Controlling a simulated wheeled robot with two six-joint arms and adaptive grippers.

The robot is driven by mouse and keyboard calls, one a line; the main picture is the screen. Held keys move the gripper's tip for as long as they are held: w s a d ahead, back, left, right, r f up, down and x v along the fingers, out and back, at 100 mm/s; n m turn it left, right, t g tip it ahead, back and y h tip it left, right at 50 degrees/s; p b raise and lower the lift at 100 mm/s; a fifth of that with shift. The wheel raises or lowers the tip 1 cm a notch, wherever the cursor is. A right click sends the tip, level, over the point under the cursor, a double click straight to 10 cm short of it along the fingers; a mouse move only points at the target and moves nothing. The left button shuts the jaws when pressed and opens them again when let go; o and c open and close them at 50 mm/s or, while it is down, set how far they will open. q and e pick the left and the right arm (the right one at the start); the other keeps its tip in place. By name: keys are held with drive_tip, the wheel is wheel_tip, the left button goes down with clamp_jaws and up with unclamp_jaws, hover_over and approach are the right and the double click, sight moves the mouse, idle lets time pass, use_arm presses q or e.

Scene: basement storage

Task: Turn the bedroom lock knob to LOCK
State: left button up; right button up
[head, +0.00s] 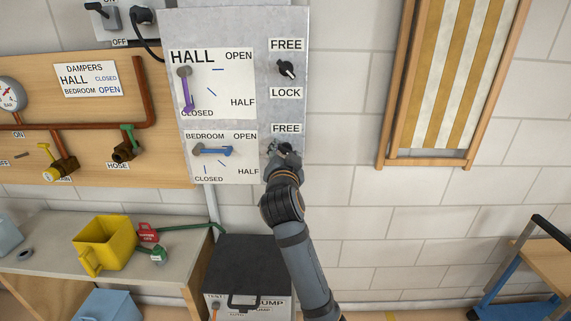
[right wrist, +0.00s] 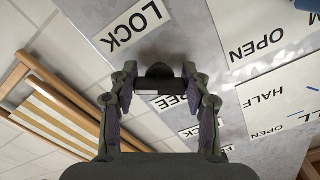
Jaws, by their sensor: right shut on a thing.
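The bedroom lock knob (right wrist: 160,71) is dark and sits on the grey panel (head: 294,115) on the wall, under the lower FREE label (head: 287,128). My right gripper (head: 279,149) is at the knob. In the right wrist view its two fingers (right wrist: 160,84) are closed on the knob from both sides. The LOCK label (right wrist: 138,24) shows clearly there, and the FREE label (right wrist: 176,104) is partly covered by the gripper. In the head view my arm hides the lower LOCK label. I cannot tell exactly where the knob points. My left gripper is not in view.
The hall lock knob (head: 287,69) is just above on the same panel. The blue bedroom lever (head: 213,151) and purple hall lever (head: 185,88) are to the left. A folded striped deckchair (head: 450,80) hangs to the right. A dark-topped box (head: 247,264) stands below.

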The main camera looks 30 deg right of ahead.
sight(287, 124)
drive_tip(key=shift+f+m+b, duration=0.1)
drive_tip(key=shift+m+b, duration=0.8)
drive_tip(key=shift+m, duration=0.2)
drive_tip(key=o, duration=1.2)
drive_tip(key=shift+w, duration=0.15)
drive_tip(key=shift+c, duration=0.2)
drive_tip(key=shift+r, duration=0.2)
drive_tip(key=r, duration=0.6)
drive_tip(key=shift+d+r, duration=0.15)
drive_tip(key=shift+d, duration=0.2)
drive_tip(key=r, duration=0.1)
drive_tip(key=a+r, duration=0.1)
drive_tip(key=r, duration=0.1)
drive_tip(key=shift+a+r, duration=0.15)
drive_tip(key=shift+r, duration=0.1)
drive_tip(key=shift+d, duration=0.3)
